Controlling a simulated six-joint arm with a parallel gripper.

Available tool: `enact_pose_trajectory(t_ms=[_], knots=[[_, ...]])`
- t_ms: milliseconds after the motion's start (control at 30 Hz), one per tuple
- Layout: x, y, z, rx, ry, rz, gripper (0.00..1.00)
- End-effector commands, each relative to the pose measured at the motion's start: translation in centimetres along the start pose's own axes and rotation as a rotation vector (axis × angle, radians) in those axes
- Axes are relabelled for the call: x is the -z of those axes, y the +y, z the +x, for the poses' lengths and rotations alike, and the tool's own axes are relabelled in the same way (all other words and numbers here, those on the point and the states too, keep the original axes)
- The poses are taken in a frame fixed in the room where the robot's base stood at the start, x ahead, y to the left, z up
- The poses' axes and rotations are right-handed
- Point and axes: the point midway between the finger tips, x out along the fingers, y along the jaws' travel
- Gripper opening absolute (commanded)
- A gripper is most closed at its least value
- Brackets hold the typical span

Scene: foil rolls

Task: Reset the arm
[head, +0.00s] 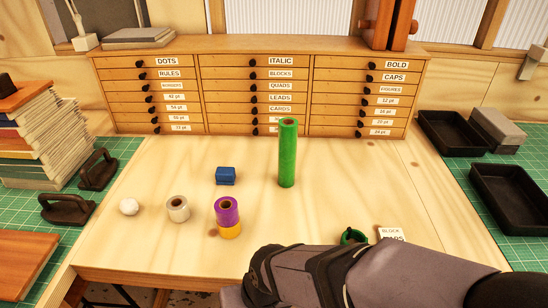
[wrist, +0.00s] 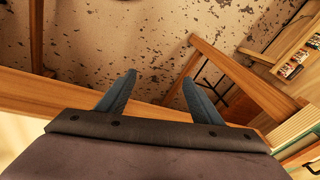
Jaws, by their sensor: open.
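My gripper (wrist: 157,82) is open in the wrist view, with its two blue-grey fingers apart and nothing between them. In the head view my arm reaches in from the lower right across the table's front edge, and the fingers do not show clearly. A tall green roll (head: 288,155) stands upright near the table's middle. A short green roll (head: 352,237) is partly hidden behind my arm.
A blue block (head: 225,175), a white ball (head: 129,206) and a lettered card (head: 392,234) are on the wooden table (head: 330,210). A drawer cabinet (head: 253,95) stands behind. Black trays (head: 453,133) are at right, stacked books (head: 40,145) at left.

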Motion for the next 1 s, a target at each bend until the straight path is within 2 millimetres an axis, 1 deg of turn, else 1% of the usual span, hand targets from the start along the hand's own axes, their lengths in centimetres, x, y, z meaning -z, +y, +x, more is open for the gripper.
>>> enact_pose_trajectory(t_ms=[33, 100, 200, 300, 433, 533, 667, 800, 1000], knots=[[-0.2, 2.6, -1.7, -0.045, -0.04, 0.116, 0.6], [-1.0, 5.9, -2.9, -0.101, -0.085, 0.234, 0.6], [-1.4, 9.9, -4.4, -0.147, -0.107, 0.302, 0.6], [-1.8, 13.3, -5.7, -0.173, -0.11, 0.307, 0.6], [-2.6, 16.8, -7.2, -0.199, -0.118, 0.31, 0.6], [-3.3, 18.6, -8.0, -0.211, -0.125, 0.311, 0.6], [-3.9, 19.9, -8.5, -0.22, -0.131, 0.308, 0.6], [-4.2, 20.3, -8.6, -0.223, -0.134, 0.306, 0.6], [-4.1, 20.2, -8.6, -0.222, -0.134, 0.305, 0.6]])
